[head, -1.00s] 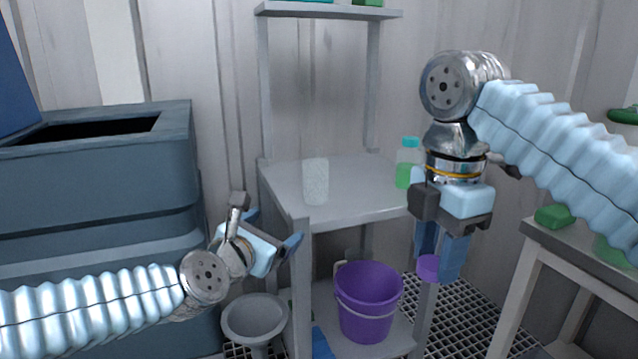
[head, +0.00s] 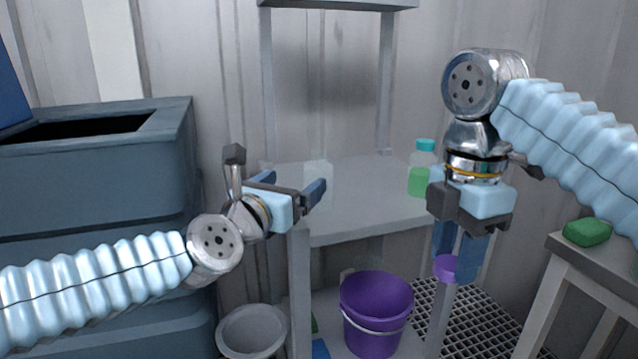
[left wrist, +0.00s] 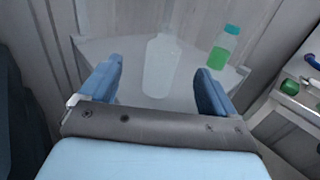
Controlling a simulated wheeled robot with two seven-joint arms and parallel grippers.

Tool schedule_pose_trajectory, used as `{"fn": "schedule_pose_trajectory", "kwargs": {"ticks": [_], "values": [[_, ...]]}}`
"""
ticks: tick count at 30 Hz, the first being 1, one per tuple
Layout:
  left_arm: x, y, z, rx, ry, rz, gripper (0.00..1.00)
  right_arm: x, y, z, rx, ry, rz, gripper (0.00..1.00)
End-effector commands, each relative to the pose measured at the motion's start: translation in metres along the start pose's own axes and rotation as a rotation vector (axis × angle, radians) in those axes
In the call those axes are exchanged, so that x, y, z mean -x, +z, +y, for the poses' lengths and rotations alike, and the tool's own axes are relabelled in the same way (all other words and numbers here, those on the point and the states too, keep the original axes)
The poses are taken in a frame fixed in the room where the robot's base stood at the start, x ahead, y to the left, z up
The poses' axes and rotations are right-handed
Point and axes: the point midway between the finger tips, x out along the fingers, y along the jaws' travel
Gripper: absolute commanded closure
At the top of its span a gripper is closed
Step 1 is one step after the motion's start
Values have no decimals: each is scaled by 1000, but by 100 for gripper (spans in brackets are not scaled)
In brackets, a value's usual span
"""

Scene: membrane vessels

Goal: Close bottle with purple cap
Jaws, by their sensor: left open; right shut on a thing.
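My right gripper (head: 459,262) points down and is shut on the purple cap (head: 445,268), held in the air right of the purple bucket. A pale, see-through bottle without a visible cap (head: 318,180) stands upright on the grey shelf table (head: 365,215). My left gripper (head: 298,190) is open and overlaps the bottle in the head view. In the left wrist view the bottle (left wrist: 160,66) shows between and beyond the two open blue fingers, apart from them. A second bottle with green liquid and a teal cap (head: 423,168) stands further right on the table.
A purple bucket (head: 376,308) stands on the low shelf, with a grey funnel-like bowl (head: 251,328) left of it. A large blue-grey bin (head: 95,190) is at the left. A side table (head: 572,255) with a green item (head: 587,232) is at the right.

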Motion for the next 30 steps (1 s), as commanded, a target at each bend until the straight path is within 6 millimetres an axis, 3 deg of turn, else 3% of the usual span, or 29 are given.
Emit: {"fn": "schedule_pose_trajectory", "kwargs": {"ticks": [7,20,30], "values": [[-41,2,-1,-1,-1,2,10,14,0,0,0,0,0,88],[-49,1,-1,-1,0,0,10,15,0,0,0,0,0,88],[-93,5,-8,0,0,1,10,36,0,0,0,0,0,88]]}}
